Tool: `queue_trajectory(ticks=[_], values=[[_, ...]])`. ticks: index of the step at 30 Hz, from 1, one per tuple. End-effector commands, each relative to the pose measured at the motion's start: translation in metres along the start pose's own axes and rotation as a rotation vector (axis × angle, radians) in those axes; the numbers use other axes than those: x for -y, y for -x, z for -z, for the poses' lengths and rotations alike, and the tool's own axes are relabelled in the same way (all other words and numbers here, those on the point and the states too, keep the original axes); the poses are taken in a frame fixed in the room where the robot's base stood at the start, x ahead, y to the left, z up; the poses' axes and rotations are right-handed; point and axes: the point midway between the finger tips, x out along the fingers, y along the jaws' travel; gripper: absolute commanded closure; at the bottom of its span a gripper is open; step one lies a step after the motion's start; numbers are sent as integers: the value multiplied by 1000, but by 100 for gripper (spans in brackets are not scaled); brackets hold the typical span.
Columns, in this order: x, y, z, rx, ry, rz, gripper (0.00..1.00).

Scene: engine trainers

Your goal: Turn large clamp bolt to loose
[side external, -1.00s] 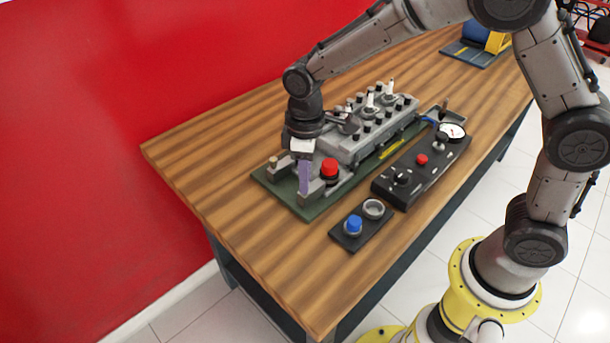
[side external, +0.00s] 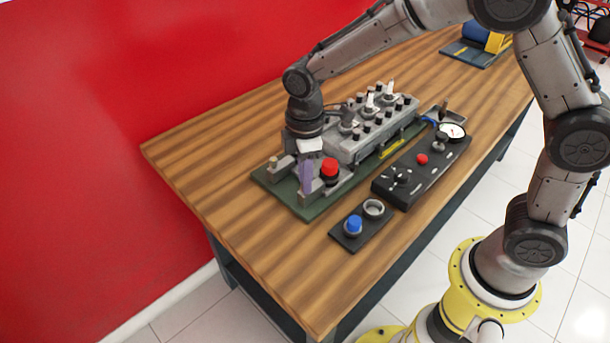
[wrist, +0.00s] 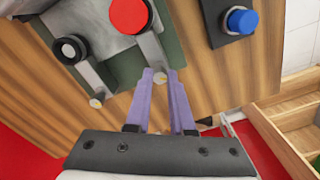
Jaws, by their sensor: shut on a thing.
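My gripper (side external: 306,178) points down at the near end of the engine trainer, its purple fingers over a clamp arm. In the wrist view, the two fingertips (wrist: 160,75) are on either side of a small round bolt head (wrist: 160,79) at the end of a grey clamp arm (wrist: 152,53), and are shut on it. In the side view the fingers hide this bolt. A second bolt (wrist: 97,102) sits on the other clamp arm, clear of the fingers; it also shows in the side view (side external: 273,162). I cannot tell the bolts' sizes apart.
A red knob (side external: 329,168) stands close beside the fingers. The grey engine block (side external: 365,138) rises behind my gripper. A small panel with a blue button (side external: 353,224) and a black control panel (side external: 425,170) lie to the right. The wooden table (side external: 215,160) is clear at left.

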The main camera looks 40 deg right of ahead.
Motion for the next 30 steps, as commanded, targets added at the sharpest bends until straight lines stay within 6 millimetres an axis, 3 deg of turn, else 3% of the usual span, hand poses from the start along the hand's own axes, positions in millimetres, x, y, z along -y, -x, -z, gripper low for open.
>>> queue_trajectory(ticks=[6,7,12,23,30], values=[[0,3,0,-2,1,-3,100],[0,3,0,-2,0,-3,77],[0,2,0,-1,0,-2,49],[-1,5,0,-2,-1,-2,49],[-1,43,1,-6,-1,-6,49]])
